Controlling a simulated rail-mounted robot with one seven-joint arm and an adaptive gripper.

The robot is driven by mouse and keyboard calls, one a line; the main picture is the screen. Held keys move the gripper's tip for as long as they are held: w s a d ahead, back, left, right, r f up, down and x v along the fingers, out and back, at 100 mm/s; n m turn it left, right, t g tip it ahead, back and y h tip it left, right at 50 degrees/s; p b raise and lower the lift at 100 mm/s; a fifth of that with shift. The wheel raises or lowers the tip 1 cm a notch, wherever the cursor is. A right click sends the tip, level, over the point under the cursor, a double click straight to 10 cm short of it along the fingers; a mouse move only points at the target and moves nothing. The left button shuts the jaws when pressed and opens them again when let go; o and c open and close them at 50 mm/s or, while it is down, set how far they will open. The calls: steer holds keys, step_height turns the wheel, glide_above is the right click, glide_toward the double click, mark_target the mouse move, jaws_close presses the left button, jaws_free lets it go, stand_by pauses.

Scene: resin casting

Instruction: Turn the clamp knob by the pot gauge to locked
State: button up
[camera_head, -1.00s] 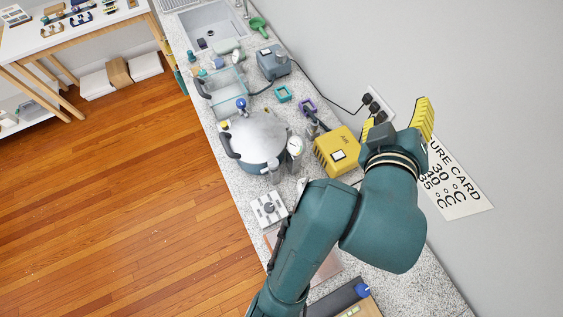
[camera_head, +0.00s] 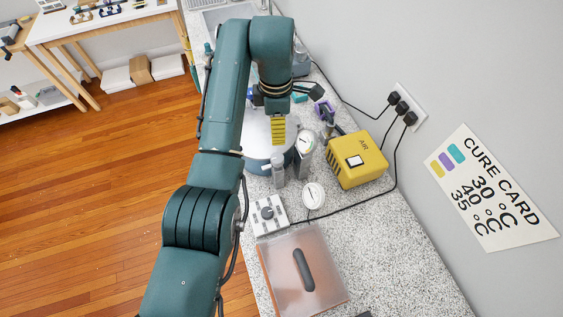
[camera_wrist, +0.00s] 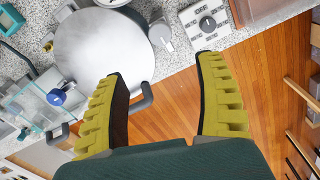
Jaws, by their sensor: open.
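The metal pot (camera_head: 258,150) stands on the counter, its lid partly hidden by my arm. A round white gauge (camera_head: 305,142) is at its right side. A grey upright knob-like part (camera_head: 278,172), perhaps the clamp knob, stands at the near rim by the gauge; it also shows in the wrist view (camera_wrist: 160,36). Its lock state cannot be read. A blue knob (camera_wrist: 56,97) is at the lid's other side in the wrist view. My gripper (camera_wrist: 160,68) is open and empty above the pot area, its yellow fingers wide apart; one finger shows in the head view (camera_head: 278,131).
A switch box with a dial (camera_head: 268,214) marked OFF stands near the pot. A white round dial (camera_head: 313,195), a yellow AIR box (camera_head: 357,160) with cables and a clear-lidded tray (camera_head: 300,270) are close by.

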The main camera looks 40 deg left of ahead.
mark_target(279, 157)
step_height(279, 157, down, 16)
steer(key=shift+d+r, duration=0.1)
steer(key=shift+r, duration=0.1)
steer(key=shift+c, duration=0.2)
steer(key=c, duration=1.1)
